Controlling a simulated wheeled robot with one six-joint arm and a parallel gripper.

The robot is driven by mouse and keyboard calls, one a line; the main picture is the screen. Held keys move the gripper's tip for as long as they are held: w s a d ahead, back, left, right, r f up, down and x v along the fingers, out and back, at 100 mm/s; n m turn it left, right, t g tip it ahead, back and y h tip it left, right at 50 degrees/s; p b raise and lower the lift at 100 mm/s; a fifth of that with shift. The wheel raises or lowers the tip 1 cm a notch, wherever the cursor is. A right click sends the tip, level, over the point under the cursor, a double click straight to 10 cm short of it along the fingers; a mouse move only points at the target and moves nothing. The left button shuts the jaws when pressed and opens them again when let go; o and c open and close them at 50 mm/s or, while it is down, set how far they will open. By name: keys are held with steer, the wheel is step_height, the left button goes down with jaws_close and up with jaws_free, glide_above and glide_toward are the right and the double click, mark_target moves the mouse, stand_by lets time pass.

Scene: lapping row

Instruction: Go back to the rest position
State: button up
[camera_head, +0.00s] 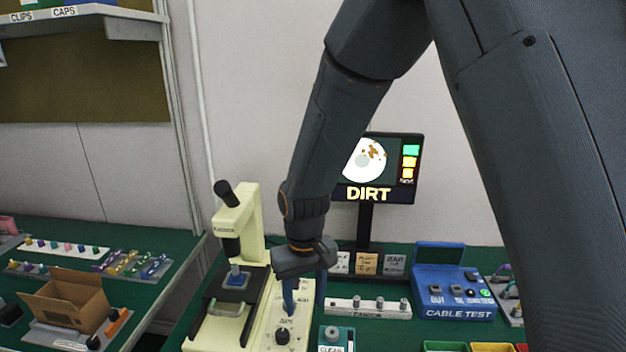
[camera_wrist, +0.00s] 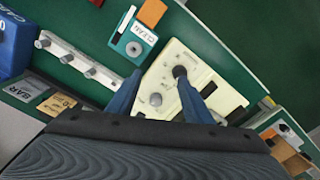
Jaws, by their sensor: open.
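My gripper (camera_head: 305,301) hangs from my dark arm, fingers pointing down, over the cream base (camera_head: 262,337) of the microscope (camera_head: 238,225). In the wrist view my gripper (camera_wrist: 161,76) shows its two blue fingers spread apart with nothing held between them. A black knob (camera_head: 282,336) stands on the base just below the fingers; in the wrist view the knob (camera_wrist: 180,71) lies between them, near the right fingertip. I cannot tell whether a finger touches it.
A screen (camera_head: 386,194) reading "DIRT" stands behind. A connector rail (camera_head: 368,308), a blue cable tester (camera_head: 453,297) and a teal CLEAN box (camera_head: 337,338) are to the right. A cardboard box (camera_head: 64,300) sits on the left bench. Space above the bench is mostly free.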

steer(key=s+d+r+m, duration=0.1)
steer(key=s+d, duration=0.2)
steer(key=d, duration=0.4)
steer(key=s+d+r+m, duration=0.2)
steer(key=s+d, duration=0.1)
steer(key=d, duration=0.5)
steer(key=s+d+r+m+t, duration=0.1)
steer(key=s+d+r, duration=0.1)
steer(key=s+d, duration=0.2)
steer(key=d, duration=0.3)
steer(key=shift+d+m+b, duration=0.25)
steer(key=shift+m+b, duration=0.15)
